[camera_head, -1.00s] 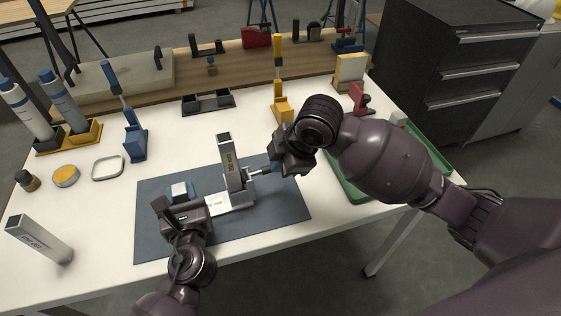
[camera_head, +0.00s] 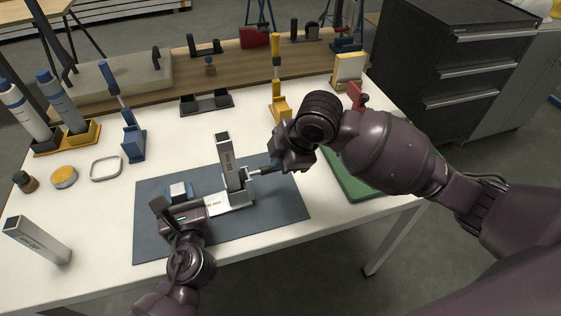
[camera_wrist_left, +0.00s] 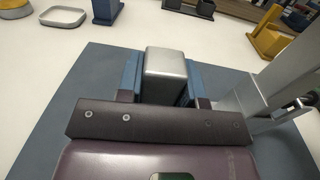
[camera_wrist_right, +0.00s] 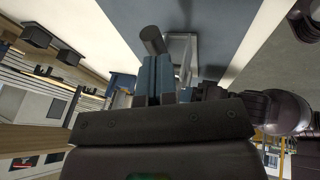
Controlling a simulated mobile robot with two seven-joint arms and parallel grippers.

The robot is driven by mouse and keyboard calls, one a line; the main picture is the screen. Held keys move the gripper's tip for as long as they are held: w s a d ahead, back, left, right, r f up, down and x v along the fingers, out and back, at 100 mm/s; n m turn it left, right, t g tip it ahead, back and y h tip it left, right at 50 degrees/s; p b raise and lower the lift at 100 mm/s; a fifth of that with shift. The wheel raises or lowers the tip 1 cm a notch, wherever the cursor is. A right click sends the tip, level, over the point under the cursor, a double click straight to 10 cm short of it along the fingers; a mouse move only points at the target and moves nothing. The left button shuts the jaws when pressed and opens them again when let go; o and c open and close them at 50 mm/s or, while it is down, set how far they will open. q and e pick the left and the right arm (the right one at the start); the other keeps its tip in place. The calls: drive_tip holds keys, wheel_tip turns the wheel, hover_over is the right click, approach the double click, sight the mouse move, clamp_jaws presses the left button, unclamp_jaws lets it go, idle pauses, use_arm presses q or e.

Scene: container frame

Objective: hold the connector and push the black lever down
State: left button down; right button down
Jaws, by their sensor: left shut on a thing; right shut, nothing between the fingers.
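An upright silver post (camera_head: 226,158) joins a flat silver profile on the dark mat (camera_head: 290,205); the connector (camera_head: 242,192) is at their corner. My left gripper (camera_head: 180,189) is shut on the silver profile, whose end (camera_wrist_left: 165,66) shows between its blue fingers in the left wrist view. My right gripper (camera_head: 273,167) is shut and empty, just right of the post's foot. In the right wrist view, a dark cylinder (camera_wrist_right: 153,40), likely the black lever, lies right at its fingertips (camera_wrist_right: 157,62). Whether they touch, I cannot tell.
A blue clamp (camera_head: 133,138) and a yellow clamp (camera_head: 280,103) stand behind the mat. A green tray (camera_head: 350,182) lies under my right arm. The table is clear between the mat and the clamps.

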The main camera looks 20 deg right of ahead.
use_arm(q)
drive_tip(key=shift+r, duration=0.1)
use_arm(e)
drive_tip(key=s+f+v, duration=0.1)
drive_tip(key=s+v, duration=0.1)
drive_tip(key=v, duration=1.1)
drive_tip(key=shift+s+d, duration=0.15)
drive_tip(key=shift+s, duration=0.05)
drive_tip(key=shift+r, duration=0.15)
use_arm(q)
drive_tip(key=c, duration=0.7)
unclamp_jaws()
